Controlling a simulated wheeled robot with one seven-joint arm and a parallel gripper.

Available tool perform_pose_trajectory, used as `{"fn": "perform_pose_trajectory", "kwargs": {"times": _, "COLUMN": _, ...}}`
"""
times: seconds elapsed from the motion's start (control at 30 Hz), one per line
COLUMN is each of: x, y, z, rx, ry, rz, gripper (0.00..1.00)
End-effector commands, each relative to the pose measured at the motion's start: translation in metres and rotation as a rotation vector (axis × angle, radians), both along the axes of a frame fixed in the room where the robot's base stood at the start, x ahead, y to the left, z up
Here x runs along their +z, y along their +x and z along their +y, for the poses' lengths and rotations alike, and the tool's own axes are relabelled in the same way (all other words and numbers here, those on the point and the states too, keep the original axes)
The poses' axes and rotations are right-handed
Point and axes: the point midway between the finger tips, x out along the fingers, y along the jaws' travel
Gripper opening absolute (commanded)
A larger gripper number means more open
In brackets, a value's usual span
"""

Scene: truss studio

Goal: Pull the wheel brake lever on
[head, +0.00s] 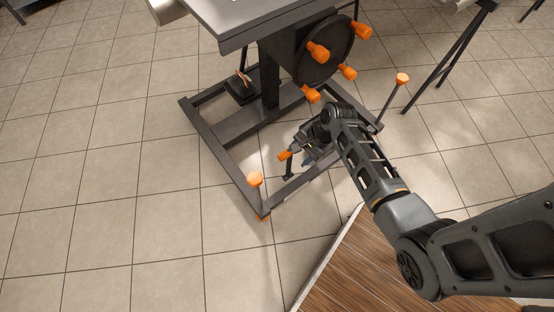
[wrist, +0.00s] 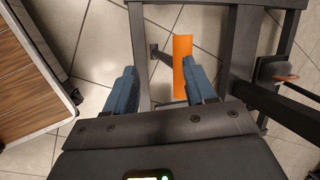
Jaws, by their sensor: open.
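An orange lever handle (head: 285,155) stands on a short dark post by the front bar of the dark stand's base frame. I take it for the brake lever. My gripper (head: 306,159) is just right of it in the head view, low and close to the frame. In the wrist view the orange handle (wrist: 183,65) is a long upright bar, and a dark rod joins it from the left. My open gripper (wrist: 160,78) has two blue fingers; the handle lies nearer the right finger, which overlaps its edge. I cannot tell whether they touch. Nothing is held.
A wheel (head: 323,52) with several orange knobs hangs above my gripper. Two orange-topped posts stand at the base corners, left (head: 255,178) and right (head: 402,79). A wooden platform (head: 365,262) lies at the front right. The tiled floor at left is clear.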

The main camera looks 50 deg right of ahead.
Motion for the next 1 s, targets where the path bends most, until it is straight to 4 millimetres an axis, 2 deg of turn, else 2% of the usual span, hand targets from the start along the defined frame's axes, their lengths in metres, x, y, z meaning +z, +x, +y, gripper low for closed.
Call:
{"fn": "perform_pose_trajectory", "kwargs": {"times": 0.03, "x": -0.005, "y": 0.011, "z": -0.006, "rx": -0.033, "ry": 0.045, "rz": 0.014, "gripper": 0.55}}
{"fn": "perform_pose_trajectory", "kwargs": {"times": 0.1, "x": -0.004, "y": 0.019, "z": -0.010, "rx": -0.065, "ry": 0.096, "rz": 0.034, "gripper": 0.55}}
{"fn": "perform_pose_trajectory", "kwargs": {"times": 0.33, "x": -0.008, "y": 0.029, "z": -0.011, "rx": -0.100, "ry": 0.158, "rz": 0.060, "gripper": 0.55}}
{"fn": "perform_pose_trajectory", "kwargs": {"times": 0.7, "x": -0.057, "y": 0.043, "z": 0.006, "rx": -0.099, "ry": 0.155, "rz": 0.060, "gripper": 0.55}}
{"fn": "perform_pose_trajectory", "kwargs": {"times": 1.0, "x": -0.072, "y": 0.049, "z": 0.012, "rx": -0.098, "ry": 0.154, "rz": 0.059, "gripper": 0.55}}
